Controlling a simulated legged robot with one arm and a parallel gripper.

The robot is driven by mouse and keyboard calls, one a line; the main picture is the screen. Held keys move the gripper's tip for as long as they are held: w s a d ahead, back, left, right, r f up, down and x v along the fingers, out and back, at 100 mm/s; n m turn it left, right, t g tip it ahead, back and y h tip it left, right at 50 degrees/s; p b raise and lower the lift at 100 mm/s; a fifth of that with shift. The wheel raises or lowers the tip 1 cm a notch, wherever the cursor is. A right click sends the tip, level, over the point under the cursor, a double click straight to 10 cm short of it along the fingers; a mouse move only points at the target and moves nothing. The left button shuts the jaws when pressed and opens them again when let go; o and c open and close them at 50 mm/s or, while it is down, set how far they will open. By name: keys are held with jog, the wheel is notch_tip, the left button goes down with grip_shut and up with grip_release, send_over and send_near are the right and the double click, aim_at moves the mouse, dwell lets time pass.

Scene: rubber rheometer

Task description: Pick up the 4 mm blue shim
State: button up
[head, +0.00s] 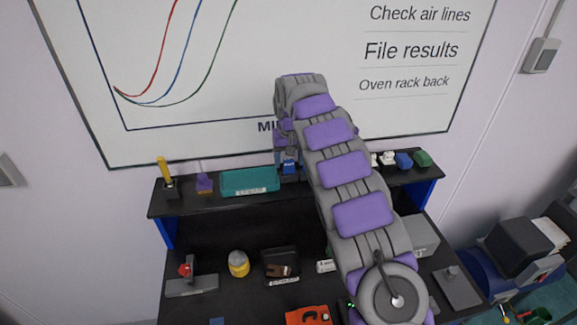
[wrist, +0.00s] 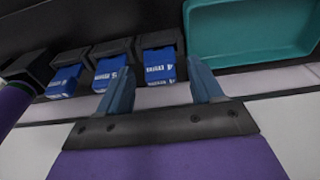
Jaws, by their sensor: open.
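Several blue shims sit in a row of black holders in the wrist view: a right one (wrist: 158,66), a middle one (wrist: 110,73) and a left one (wrist: 64,81). Their white labels are small; the right one seems to begin with a 4, but I cannot read them surely. My gripper (wrist: 162,88) is open and empty, its two blue-grey fingers pointing at the right shim, which shows between them. I cannot tell whether they touch it. In the head view my gripper (head: 287,150) is over the shelf, with a blue shim (head: 289,168) just below; my arm hides the rest.
A teal tray (wrist: 250,28) lies beside the holders; it also shows in the head view (head: 250,182). The black shelf (head: 222,207) carries white, blue and green pieces (head: 404,160) at right. A whiteboard (head: 210,140) stands close behind.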

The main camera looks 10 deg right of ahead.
aim_at(289, 160)
jog(key=shift+w+f, duration=0.1)
jog(key=shift+f, duration=0.85)
jog(key=c, duration=1.1)
jog(key=shift+o, duration=0.2)
jog(key=shift+r, duration=0.1)
jog(key=shift+r+p, duration=0.4)
jog(key=shift+r, duration=4.45)
